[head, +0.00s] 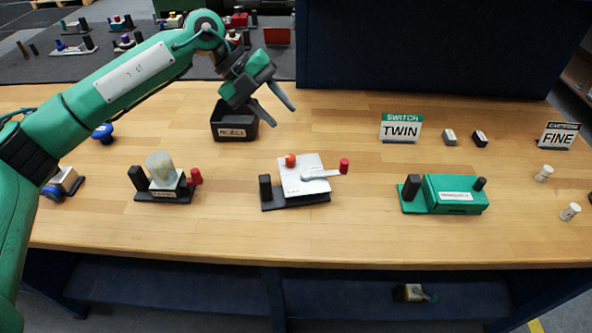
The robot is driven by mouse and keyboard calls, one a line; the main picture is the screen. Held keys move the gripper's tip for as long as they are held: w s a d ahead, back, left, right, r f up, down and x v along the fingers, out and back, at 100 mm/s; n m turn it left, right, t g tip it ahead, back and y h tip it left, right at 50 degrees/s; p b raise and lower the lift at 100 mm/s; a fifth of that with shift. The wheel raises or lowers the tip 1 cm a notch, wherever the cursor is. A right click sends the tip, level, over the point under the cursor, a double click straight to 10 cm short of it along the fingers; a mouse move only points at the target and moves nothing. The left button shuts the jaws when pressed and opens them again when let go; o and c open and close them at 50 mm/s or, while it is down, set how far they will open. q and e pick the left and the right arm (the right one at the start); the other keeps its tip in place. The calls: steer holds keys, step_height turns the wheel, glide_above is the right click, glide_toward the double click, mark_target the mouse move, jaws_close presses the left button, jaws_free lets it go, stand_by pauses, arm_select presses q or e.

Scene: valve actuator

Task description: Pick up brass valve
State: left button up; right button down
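No piece is plainly a brass valve at this size. A small piece with a yellowish body and a teal lever (412,293) lies on the dark lower shelf below the table; it may be the brass valve, but I cannot tell surely. My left gripper (282,115) is above the table's back half, beside a black bin (226,130), with its two fingers spread and nothing between them. It is far above and left of the shelf piece. My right gripper is out of view.
On the wooden table (360,235) stand a clear-domed unit (160,168), a white-plated unit with a red-ended lever (302,185), a green unit (455,193), a TWIN sign (401,128) and a FINE sign (557,135). A blue-wheeled piece (54,190) is at the left. The front strip is clear.

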mark_target(266, 187)
arm_select(q)
steer(key=s+f+y, duration=0.1)
steer(key=f+y, duration=0.1)
steer(key=s+a+f+y, duration=0.1)
steer(key=s+f+y, duration=0.1)
steer(key=s+f+t+y, duration=0.1)
steer(key=f+y, duration=0.1)
steer(key=shift+s+a+f+y, duration=0.1)
steer(key=shift+s+a+y, duration=0.2)
steer(key=shift+y, duration=0.1)
steer(key=shift+s+a+f+n+t+y, duration=0.25)
steer(key=shift+a+n+t+y, duration=0.1)
steer(key=shift+y, duration=0.25)
steer(key=f, duration=1.2)
steer(key=shift+w+a, duration=0.1)
steer(key=shift+a, duration=0.15)
jaws_close()
